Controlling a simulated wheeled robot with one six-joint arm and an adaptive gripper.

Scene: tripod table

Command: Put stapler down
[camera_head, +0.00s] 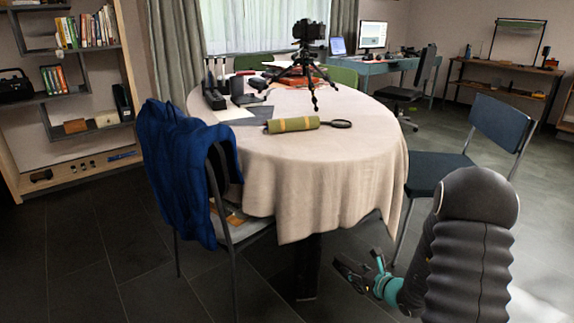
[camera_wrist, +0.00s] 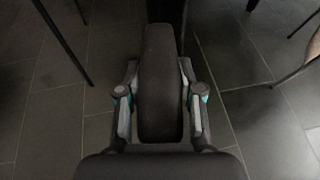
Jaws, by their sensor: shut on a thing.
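My gripper (camera_wrist: 160,92) is shut on the dark stapler (camera_wrist: 160,60), a long rounded black body between the two grey fingers in the wrist view. In the head view my gripper (camera_head: 372,274), with teal parts, is low at the lower right, below the tabletop level and in front of the table. The stapler there is a small dark shape (camera_head: 349,270) at the fingers, hard to make out. The round table (camera_head: 300,185) with a beige cloth stands in the middle. The stapler's underside is hidden.
On the table are a green roll (camera_head: 293,125), a magnifying glass (camera_head: 341,124), a camera tripod (camera_head: 308,65) and dark desk items (camera_head: 215,85). The front of the cloth top is clear. A chair with a blue jacket (camera_head: 180,165) stands left, a dark blue chair (camera_head: 440,180) right.

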